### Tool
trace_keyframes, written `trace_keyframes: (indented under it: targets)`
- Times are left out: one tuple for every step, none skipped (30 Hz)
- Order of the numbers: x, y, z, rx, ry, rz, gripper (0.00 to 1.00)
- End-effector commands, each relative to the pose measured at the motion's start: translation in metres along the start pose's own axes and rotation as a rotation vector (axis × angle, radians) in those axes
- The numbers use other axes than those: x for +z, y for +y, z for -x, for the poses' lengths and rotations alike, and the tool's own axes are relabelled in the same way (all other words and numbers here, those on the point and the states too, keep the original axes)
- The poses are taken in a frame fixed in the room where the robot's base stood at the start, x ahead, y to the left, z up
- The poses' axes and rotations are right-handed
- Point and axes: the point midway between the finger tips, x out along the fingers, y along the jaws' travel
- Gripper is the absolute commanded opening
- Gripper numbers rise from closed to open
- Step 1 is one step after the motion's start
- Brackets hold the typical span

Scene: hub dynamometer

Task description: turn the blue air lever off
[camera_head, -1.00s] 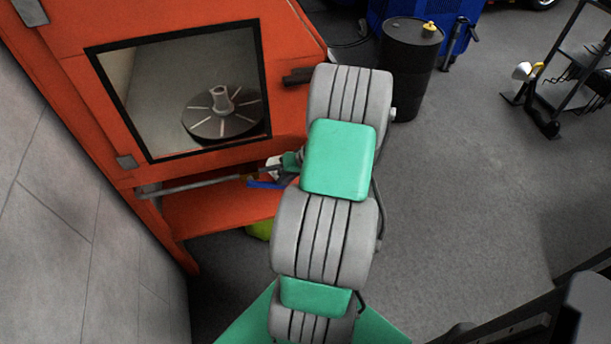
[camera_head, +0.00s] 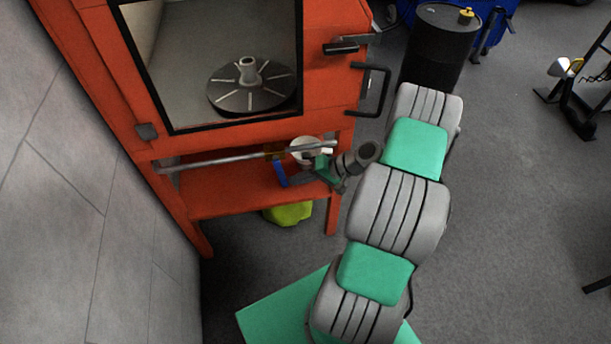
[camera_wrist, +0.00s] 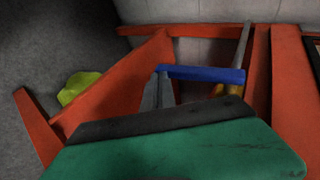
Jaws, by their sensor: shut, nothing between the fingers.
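The blue air lever (camera_head: 281,173) is at a brass-coloured valve (camera_head: 275,151) on a grey pipe (camera_head: 215,159) along the orange cabinet. It points crosswise to the pipe, toward the front. In the wrist view the lever (camera_wrist: 205,74) runs left from the pipe, with its free end close to my fingers. My gripper (camera_wrist: 159,92) is shut with nothing held. Its grey fingers are beside the lever's end; I cannot tell whether they touch. The green and black hand hides their base. In the head view its green hand shows just right of the lever.
The orange cabinet (camera_head: 325,90) has a window onto a slotted disc (camera_head: 250,88) and a black door handle (camera_head: 374,92). An orange shelf (camera_head: 225,198) lies below the pipe. A yellow-green object (camera_head: 288,213) is under it. A black drum (camera_head: 436,48) stands behind my arm.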

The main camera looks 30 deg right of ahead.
Motion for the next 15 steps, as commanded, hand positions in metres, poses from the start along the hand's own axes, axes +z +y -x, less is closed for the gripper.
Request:
trace_keyframes:
  targets:
    - [0.002,0.001,-0.004,0.000,-0.002,0.000,0.00]
    - [0.002,0.001,-0.006,0.000,-0.002,0.000,0.00]
    - [0.003,0.001,-0.008,0.000,-0.001,-0.001,0.00]
    - [0.003,0.000,-0.009,0.001,-0.001,-0.001,0.00]
    - [0.003,0.000,-0.010,0.001,0.000,-0.001,0.00]
    - [0.004,0.000,-0.012,0.001,0.000,-0.002,0.00]
    - [0.004,0.000,-0.013,0.001,0.001,-0.002,0.00]
    - [0.004,0.000,-0.014,0.001,0.001,-0.002,0.00]
    - [0.005,0.000,-0.015,0.001,0.000,-0.002,0.00]
    - [0.005,-0.001,-0.016,0.001,0.000,-0.002,0.00]
    - [0.005,-0.001,-0.016,0.001,0.000,-0.002,0.00]
    - [0.005,-0.001,-0.017,0.001,0.000,-0.001,0.00]
    - [0.005,-0.001,-0.018,0.001,0.000,-0.001,0.00]
    - [0.006,-0.001,-0.018,0.001,0.000,-0.001,0.00]
    - [0.006,-0.001,-0.018,0.001,0.000,-0.001,0.00]
